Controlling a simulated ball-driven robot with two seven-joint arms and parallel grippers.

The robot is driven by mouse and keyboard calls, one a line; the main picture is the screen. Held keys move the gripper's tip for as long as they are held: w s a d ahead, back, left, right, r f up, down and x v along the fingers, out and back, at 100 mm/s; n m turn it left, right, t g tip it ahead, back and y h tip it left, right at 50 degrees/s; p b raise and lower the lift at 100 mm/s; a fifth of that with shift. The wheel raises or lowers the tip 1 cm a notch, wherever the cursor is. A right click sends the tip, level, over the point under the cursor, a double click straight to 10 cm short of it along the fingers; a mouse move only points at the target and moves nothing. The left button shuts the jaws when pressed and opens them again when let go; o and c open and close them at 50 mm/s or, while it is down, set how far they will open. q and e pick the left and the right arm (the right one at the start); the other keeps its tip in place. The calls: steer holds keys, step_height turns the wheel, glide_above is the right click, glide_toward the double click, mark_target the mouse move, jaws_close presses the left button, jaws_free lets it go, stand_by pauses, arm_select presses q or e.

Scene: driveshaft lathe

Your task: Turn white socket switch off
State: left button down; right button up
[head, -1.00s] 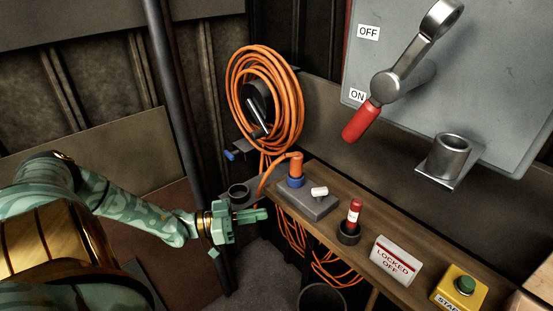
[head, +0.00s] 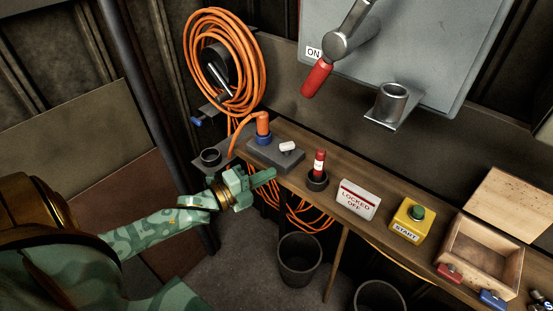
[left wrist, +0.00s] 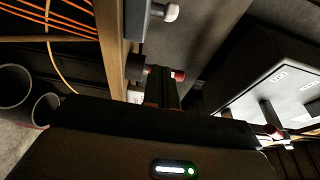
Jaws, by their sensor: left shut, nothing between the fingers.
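The white socket switch (head: 288,147) sits on top of a grey socket box (head: 276,154) on the wooden shelf, beside an orange plug (head: 263,124) with a blue collar. A white knob (left wrist: 171,12) on a grey block shows at the top of the left wrist view. My left gripper (head: 262,177) is shut and empty, in front of the shelf edge, below and a little left of the switch, apart from it. In the left wrist view its dark fingers (left wrist: 163,88) point toward the shelf. My right gripper is not in view.
On the shelf (head: 330,184) stand a red-capped cylinder (head: 319,162) in a dark cup, a LOCKED OFF sign (head: 357,199), a yellow START button box (head: 411,219) and an open wooden box (head: 481,250). A big red-handled lever (head: 317,77) is above. Dark bins (head: 299,260) stand below.

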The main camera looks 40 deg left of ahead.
mark_target(276, 158)
arm_select(q)
steer(key=w, duration=0.2)
steer(key=w+b, duration=0.1)
steer(key=w, duration=0.3)
steer(key=shift+w+a+f, duration=0.1)
steer(key=shift+a+f, duration=0.05)
steer(key=shift+a, duration=0.2)
steer(key=shift+w+a+b, duration=0.3)
steer(key=shift+a+b, duration=0.05)
steer(key=shift+a, duration=0.05)
